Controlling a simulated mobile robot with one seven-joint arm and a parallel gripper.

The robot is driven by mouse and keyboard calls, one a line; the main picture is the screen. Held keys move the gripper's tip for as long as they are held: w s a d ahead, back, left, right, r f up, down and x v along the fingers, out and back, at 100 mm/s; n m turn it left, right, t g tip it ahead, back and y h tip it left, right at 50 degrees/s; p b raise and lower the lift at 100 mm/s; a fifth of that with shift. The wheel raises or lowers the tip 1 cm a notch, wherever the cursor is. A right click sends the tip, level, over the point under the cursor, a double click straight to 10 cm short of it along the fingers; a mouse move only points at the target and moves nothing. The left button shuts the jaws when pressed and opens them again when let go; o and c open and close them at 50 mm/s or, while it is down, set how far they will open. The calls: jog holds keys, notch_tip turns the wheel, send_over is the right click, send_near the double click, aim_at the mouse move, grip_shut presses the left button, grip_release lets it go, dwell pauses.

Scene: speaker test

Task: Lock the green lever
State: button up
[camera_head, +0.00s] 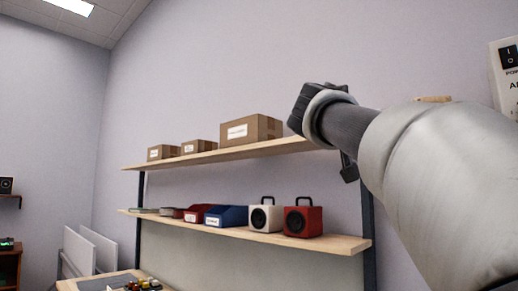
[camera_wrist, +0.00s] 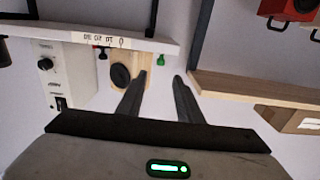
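A small green lever (camera_wrist: 160,59) shows in the wrist view, under the edge of a pale labelled strip (camera_wrist: 110,40). It lies just beyond the gap between my fingertips. Its exact position and distance are too small to tell. My gripper (camera_wrist: 160,75) is open, with two dark fingers apart and nothing seen between them. A similar black lever (camera_wrist: 103,54) sits left of the green one. A light wooden speaker-like box (camera_wrist: 132,68) with a black round face lies between them, partly behind my left finger. In the head view my arm hides the lever.
A white unit with a power switch stands at the right in the head view (camera_head: 506,68) and at the left in the wrist view (camera_wrist: 68,75). Wooden shelves hold cardboard boxes (camera_head: 250,130), a white speaker (camera_head: 265,218), a red speaker (camera_head: 304,217) and bins (camera_head: 226,215).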

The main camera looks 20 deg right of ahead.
jog(key=v, duration=0.5)
jog(key=shift+s+a, duration=0.1)
jog(key=shift+a, duration=0.05)
jog(key=a+f+n+y, duration=0.4)
jog(key=a+f, duration=0.1)
jog(key=f, duration=0.7)
jog(key=a+f+n+y, duration=0.3)
jog(key=a+f+y, duration=0.1)
jog(key=f, duration=0.8)
jog(key=s+a+f+n+g+y, duration=0.1)
jog(key=s+a+f+n+y, duration=0.1)
jog(key=s+a+f, duration=0.45)
jog(key=s+a+f+n+g+y, duration=0.1)
jog(key=a+f+y, duration=0.25)
jog(key=f, duration=0.65)
jog(key=s+a+f+n+g+y, duration=0.1)
jog(key=s+a+f+n+y, duration=0.15)
jog(key=a+f, duration=0.5)
notch_tip(320, 180, up, 19)
jog(key=s+p, duration=0.1)
jog(key=p, duration=2)
jog(key=shift+s+d, duration=0.25)
jog(key=shift+d, duration=0.15)
